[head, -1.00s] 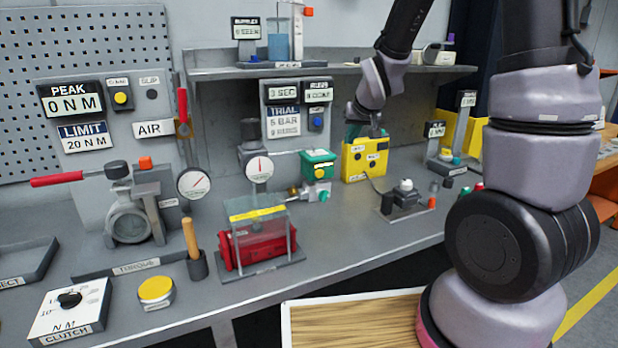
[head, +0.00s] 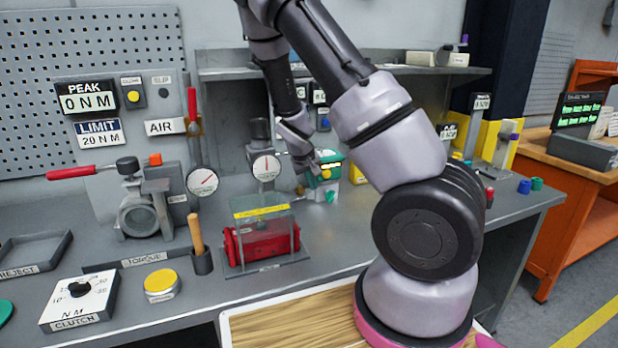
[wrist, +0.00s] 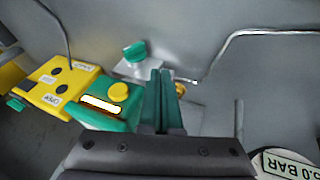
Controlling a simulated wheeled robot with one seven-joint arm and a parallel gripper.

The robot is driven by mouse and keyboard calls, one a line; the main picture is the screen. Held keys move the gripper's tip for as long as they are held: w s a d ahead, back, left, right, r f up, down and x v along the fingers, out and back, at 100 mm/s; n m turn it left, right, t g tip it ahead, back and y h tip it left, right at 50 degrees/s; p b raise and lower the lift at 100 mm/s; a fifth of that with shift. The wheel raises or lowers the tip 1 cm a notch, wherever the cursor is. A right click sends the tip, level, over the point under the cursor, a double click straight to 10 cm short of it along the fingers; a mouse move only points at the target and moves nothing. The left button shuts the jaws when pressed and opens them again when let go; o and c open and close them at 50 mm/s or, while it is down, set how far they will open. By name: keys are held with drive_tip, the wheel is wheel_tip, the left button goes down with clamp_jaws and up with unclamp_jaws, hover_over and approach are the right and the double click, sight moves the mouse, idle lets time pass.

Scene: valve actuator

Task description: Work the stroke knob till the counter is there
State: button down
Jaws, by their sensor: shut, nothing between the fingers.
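My gripper (head: 314,168) is shut and empty, with its two dark fingers (wrist: 162,92) together in the wrist view. It is beside a green box (head: 327,155), which carries a yellow button (wrist: 119,91) and a white lit strip (wrist: 101,104). A green knob (wrist: 135,52) on a grey mount is just beyond the fingertips; it also shows low by the green box (head: 330,196) in the head view. Contact cannot be told. No label names a stroke knob. The counter panel (head: 319,93) is mostly hidden behind my arm and its reading is unreadable.
A yellow box (wrist: 62,80) with dark buttons is left of the green box in the wrist view. A pressure gauge (head: 264,167) stands left of my gripper. A clear guard (head: 265,228) covers a red cylinder in front. Bench space right of the guard is clear.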

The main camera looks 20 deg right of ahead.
sight(328, 201)
drive_tip(key=d+f, duration=0.2)
drive_tip(key=w+d+f, duration=0.1)
drive_tip(key=f, duration=0.1)
drive_tip(key=shift+w+d+f, duration=0.2)
drive_tip(key=shift+d+f, duration=0.6)
drive_tip(key=shift+d, duration=0.25)
